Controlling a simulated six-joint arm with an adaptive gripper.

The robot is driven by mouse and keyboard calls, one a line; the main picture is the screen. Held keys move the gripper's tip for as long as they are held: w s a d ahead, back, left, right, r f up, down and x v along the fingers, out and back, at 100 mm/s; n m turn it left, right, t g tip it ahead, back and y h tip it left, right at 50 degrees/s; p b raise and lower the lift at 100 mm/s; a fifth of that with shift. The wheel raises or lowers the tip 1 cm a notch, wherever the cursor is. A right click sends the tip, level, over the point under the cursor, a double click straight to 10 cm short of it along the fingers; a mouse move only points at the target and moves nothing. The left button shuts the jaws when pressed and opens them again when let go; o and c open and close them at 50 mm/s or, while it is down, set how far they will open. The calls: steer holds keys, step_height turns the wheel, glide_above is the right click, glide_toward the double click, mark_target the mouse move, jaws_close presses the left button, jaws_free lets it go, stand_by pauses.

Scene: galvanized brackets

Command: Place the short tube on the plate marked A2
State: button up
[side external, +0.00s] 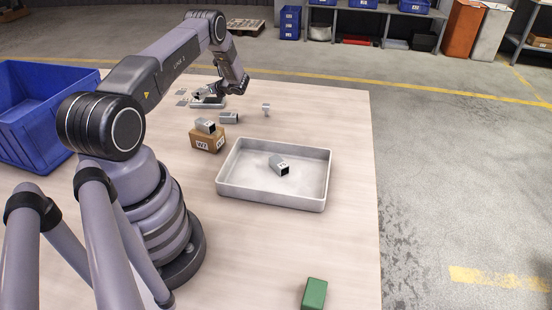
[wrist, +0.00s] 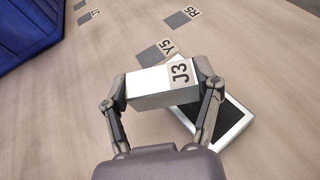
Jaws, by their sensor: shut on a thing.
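My gripper (wrist: 160,88) is shut on a pale grey metal tube (wrist: 145,97), gripped at its two ends in the wrist view. A tag reading J3 shows at the tube's right end. Whether this is the short tube I cannot tell. In the side view my gripper (side external: 207,90) is at the far end of the table, above a low light-rimmed tray, and partly hides what it holds. Flat dark plates lie on the table, one beside a tag reading Y5 (wrist: 169,48) and one beside a tag reading R5 (wrist: 191,12). I see no legible A2.
The light-rimmed tray (wrist: 238,128) lies under the held tube. Other metal pieces sit on a cardboard box (side external: 207,143), on the table (side external: 229,118) and in a white tray (side external: 327,190). A small bracket (side external: 266,107) stands nearby. A blue bin (side external: 40,125) is at the left.

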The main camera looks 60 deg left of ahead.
mark_target(204, 97)
steer(key=shift+f, duration=1.5)
steer(key=shift+f, duration=0.15)
steer(key=o, duration=1.2)
